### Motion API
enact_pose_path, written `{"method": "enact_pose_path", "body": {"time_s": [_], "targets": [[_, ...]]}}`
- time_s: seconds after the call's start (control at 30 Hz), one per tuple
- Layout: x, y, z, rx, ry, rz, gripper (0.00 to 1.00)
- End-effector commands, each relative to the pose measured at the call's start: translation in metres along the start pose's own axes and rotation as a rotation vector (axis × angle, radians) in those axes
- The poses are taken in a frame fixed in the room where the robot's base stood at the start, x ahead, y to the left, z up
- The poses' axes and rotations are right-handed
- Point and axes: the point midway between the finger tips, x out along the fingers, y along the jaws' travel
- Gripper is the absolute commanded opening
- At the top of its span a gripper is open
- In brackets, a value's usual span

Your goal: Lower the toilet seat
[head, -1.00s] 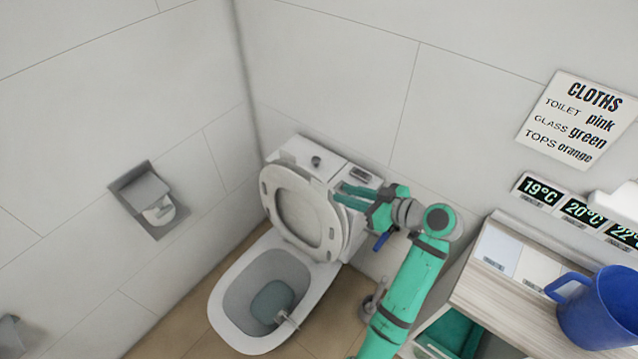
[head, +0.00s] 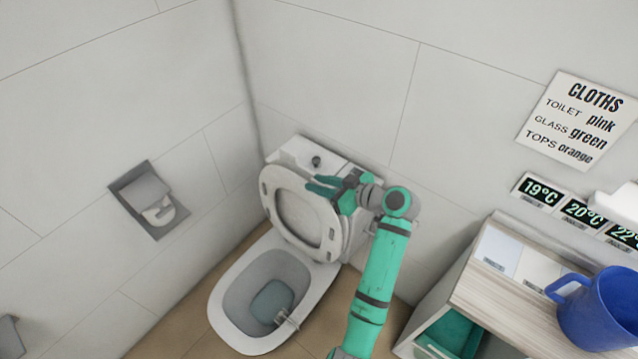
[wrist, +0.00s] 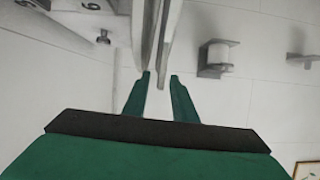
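The white toilet seat (head: 270,203) is a raised ring that leans back against the cistern (head: 294,152) in the head view. The open bowl (head: 226,292) is below it. My gripper (head: 313,184) is at the seat's upper right edge, with its fingers reaching across the rim. In the wrist view my gripper (wrist: 160,80) is open, with its two green fingertips apart. The thin edge of the seat (wrist: 166,55) comes down between the fingertips. A second thin white panel, apparently the lid (wrist: 150,30), stands beside it on the cistern side. Whether either finger touches is unclear.
A paper holder (head: 150,200) is on the left wall. At right is a cart (head: 480,280) with a blue jug (head: 600,308) on top. Tiled walls close in behind and left of the toilet. A grey-green patch (head: 272,300) shows in the bowl.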

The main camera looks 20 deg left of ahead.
Motion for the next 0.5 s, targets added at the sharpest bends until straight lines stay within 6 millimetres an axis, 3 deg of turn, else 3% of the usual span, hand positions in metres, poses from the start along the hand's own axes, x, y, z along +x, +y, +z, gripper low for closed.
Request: {"method": "enact_pose_path", "body": {"time_s": [0.27, 0.3, 0.4, 0.5], "targets": [[0.0019, 0.0002, 0.0000, 0.000, 0.000, 0.001, 0.25], [0.0018, 0.0002, 0.0000, 0.000, 0.000, 0.001, 0.23], [0.0018, 0.0001, 0.0000, 0.000, 0.000, 0.001, 0.00], [0.0016, 0.0003, -0.0001, 0.000, 0.000, 0.001, 0.00]]}}
